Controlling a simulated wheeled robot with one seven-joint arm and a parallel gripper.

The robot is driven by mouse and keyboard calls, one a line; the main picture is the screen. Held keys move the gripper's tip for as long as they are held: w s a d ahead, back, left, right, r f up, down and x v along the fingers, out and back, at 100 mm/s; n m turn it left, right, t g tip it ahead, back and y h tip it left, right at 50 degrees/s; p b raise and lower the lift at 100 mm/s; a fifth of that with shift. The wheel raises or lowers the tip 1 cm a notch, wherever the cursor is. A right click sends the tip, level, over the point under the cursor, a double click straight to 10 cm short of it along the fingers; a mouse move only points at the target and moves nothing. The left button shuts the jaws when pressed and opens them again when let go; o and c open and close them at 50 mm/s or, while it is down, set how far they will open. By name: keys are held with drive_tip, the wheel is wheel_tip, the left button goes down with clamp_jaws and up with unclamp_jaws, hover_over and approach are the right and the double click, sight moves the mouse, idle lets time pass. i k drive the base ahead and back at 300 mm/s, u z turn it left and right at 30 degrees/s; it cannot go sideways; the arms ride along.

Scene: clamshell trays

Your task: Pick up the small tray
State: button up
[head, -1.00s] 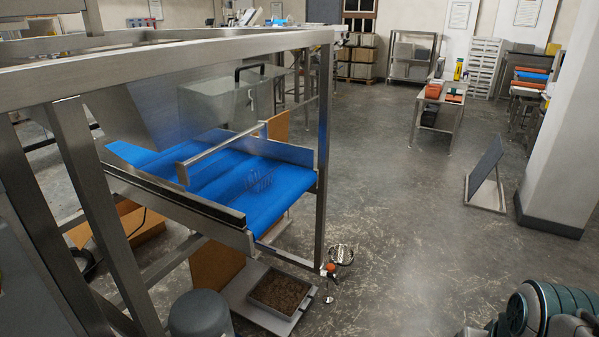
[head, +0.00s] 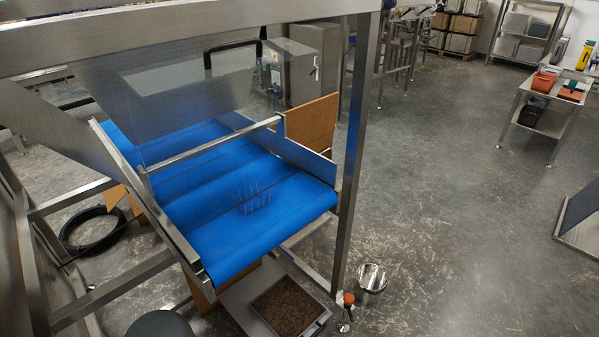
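A small clear tray (head: 252,198), seen mostly as pale slotted lines, lies on the blue conveyor belt (head: 195,205) near its front end. It is see-through, so its exact outline and whether its lid is open are hard to tell. My gripper is not in view. Nothing is seen touching the clear tray.
A steel frame with a post (head: 352,150) and a clear panel stands around the belt. Below the belt end, a dark pan (head: 322,322) of brown material sits on a low platform. A round metal piece (head: 372,277) lies on the floor. Open floor extends right.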

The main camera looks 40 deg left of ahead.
sight(252, 188)
drive_tip(key=u, duration=0.55)
drive_tip(key=i, duration=0.95)
drive_tip(key=u, duration=1.5)
drive_tip(key=i, duration=0.45)
drive_tip(key=u, duration=0.25)
